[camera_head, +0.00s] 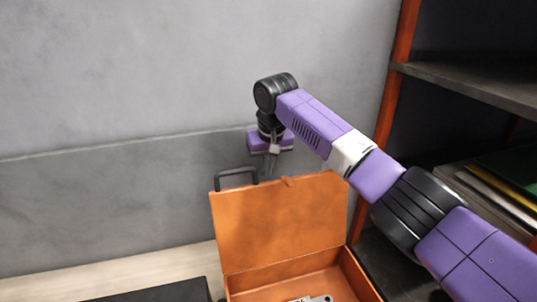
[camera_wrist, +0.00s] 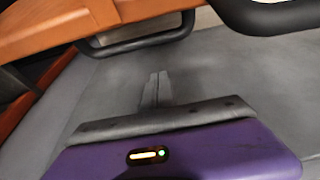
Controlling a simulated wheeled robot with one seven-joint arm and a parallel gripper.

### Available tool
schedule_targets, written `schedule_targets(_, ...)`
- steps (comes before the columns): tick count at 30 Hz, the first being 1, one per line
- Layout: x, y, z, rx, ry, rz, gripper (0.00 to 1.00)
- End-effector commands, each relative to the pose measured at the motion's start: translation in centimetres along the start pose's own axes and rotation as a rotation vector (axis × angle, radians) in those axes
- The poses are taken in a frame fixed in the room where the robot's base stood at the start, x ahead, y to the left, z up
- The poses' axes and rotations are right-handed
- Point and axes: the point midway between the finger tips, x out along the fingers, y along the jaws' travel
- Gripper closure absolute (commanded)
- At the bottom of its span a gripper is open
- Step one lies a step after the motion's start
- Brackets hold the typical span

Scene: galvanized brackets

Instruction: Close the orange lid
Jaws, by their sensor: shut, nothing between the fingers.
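The orange lid (camera_head: 275,220) stands open and upright at the back of an orange case (camera_head: 357,276) in the head view. A dark handle (camera_head: 236,178) and a small latch tab show along its upper edge. My gripper (camera_head: 267,173) is behind the lid's top edge, pointing down, with its lower end partly hidden by the lid. In the wrist view the lid's edge (camera_wrist: 70,25) runs across the top, with a dark handle (camera_wrist: 145,42) below it. My gripper (camera_wrist: 156,86) is shut and empty there, apart from the lid and handle.
A grey metal bracket (camera_head: 318,299) lies in the case. A dark flat object (camera_head: 165,291) is at the lower left on the light wooden surface (camera_head: 120,277). A grey wall (camera_head: 110,150) is behind. Dark shelves (camera_head: 470,82) with an orange post (camera_head: 396,60) stand at the right.

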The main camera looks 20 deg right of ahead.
Motion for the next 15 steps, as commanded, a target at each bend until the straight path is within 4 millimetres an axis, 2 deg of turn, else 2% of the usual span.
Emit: schedule_targets(15, -1.3, 0.1, 3.3, -0.001, 0.001, 0.000, 1.00)
